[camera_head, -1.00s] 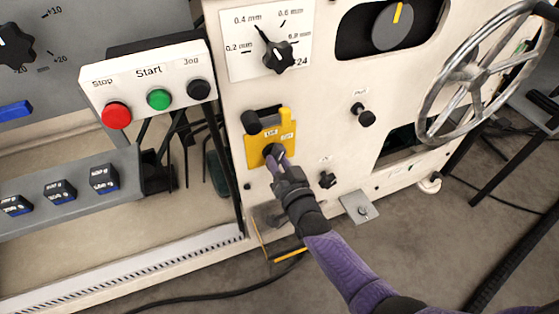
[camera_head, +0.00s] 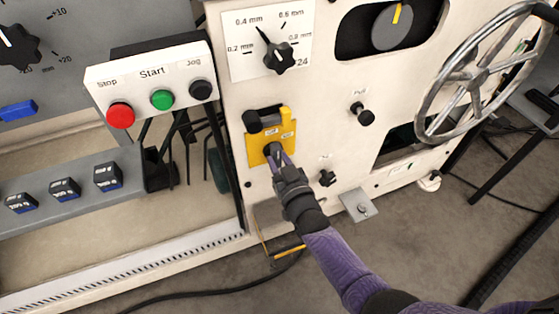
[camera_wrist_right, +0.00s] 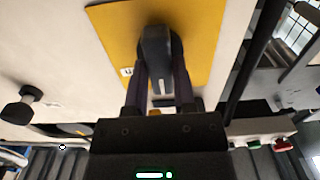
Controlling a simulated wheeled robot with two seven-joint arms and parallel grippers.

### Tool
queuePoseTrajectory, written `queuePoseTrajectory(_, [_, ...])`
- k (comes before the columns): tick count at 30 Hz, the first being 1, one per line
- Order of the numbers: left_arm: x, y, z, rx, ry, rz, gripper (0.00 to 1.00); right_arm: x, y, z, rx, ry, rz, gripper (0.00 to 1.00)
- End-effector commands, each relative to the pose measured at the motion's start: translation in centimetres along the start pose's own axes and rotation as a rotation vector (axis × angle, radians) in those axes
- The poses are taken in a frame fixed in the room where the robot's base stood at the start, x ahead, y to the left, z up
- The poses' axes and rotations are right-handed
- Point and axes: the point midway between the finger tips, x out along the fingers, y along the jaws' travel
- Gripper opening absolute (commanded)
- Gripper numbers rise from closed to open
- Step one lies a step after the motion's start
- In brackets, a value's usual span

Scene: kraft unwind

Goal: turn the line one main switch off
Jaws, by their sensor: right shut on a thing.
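The main switch is a yellow plate (camera_head: 255,157) on the front of the cream machine panel, with a black knob (camera_wrist_right: 157,45) on it. My right gripper (camera_head: 279,161) reaches up to the plate from below. In the right wrist view its two fingers (camera_wrist_right: 160,82) stand either side of the knob and are shut on it. The knob's pale mark points towards the gripper in that view. In the head view the gripper partly hides the knob. A black cylinder and a yellow tab sit at the plate's top edge. My left gripper is not in view.
A box with red, green and black buttons (camera_head: 151,83) hangs left of the plate. A thickness dial (camera_head: 279,58) is above it. A black pull knob (camera_head: 362,113), a small black knob (camera_head: 327,178) and a large handwheel (camera_head: 474,75) are to the right.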

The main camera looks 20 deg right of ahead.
Motion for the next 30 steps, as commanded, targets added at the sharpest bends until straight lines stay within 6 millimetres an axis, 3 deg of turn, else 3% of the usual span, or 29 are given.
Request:
queuePoseTrajectory(8, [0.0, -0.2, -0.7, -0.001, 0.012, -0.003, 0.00, 0.0, 0.0, 0.1, -0.003, -0.002, -0.001, 0.00])
queuePoseTrajectory(9, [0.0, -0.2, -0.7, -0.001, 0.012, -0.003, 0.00, 0.0, 0.0, 0.1, -0.003, -0.001, -0.001, 0.39])
queuePoseTrajectory(13, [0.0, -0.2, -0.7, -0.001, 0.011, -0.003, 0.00, 0.0, 0.0, 0.0, -0.002, -0.001, -0.001, 0.66])
queuePoseTrajectory(23, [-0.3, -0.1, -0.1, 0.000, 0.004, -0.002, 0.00, -0.4, 0.0, -0.1, -0.001, 0.000, 0.000, 0.68])
queuePoseTrajectory(26, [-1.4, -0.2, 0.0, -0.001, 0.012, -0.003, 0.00, -1.9, 0.0, -0.5, -0.002, 0.001, -0.001, 0.68])
queuePoseTrajectory(30, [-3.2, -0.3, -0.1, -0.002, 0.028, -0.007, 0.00, -5.5, 0.0, -0.7, -0.002, 0.000, -0.001, 0.68])
